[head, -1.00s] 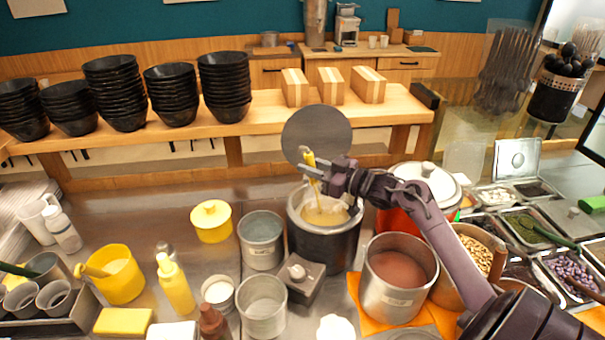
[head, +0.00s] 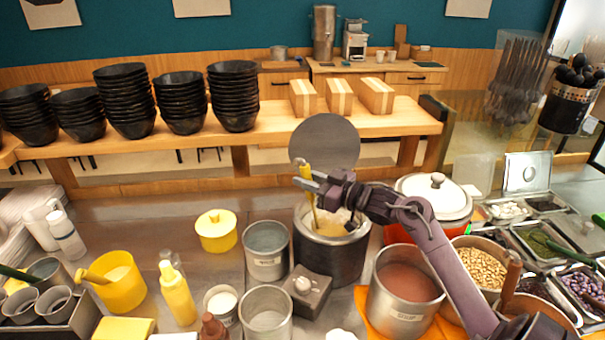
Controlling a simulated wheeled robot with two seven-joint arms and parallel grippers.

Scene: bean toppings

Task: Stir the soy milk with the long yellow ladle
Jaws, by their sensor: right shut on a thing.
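The soy milk (head: 330,226) is pale yellow and lies in a dark round pot (head: 330,258) in the middle of the counter. The pot's round grey lid (head: 325,141) stands raised behind it. My right gripper (head: 308,182) is above the pot's left rim and is shut on the long yellow ladle (head: 306,171). The ladle is near upright, its handle top above the fingers and its lower part down in the pot. The bowl of the ladle is hidden. My left gripper is not in view.
A white-lidded red pot (head: 433,198) stands close right of the pot, and an open soup pot (head: 405,285) is in front of it. Two steel containers (head: 265,252) stand at the left.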

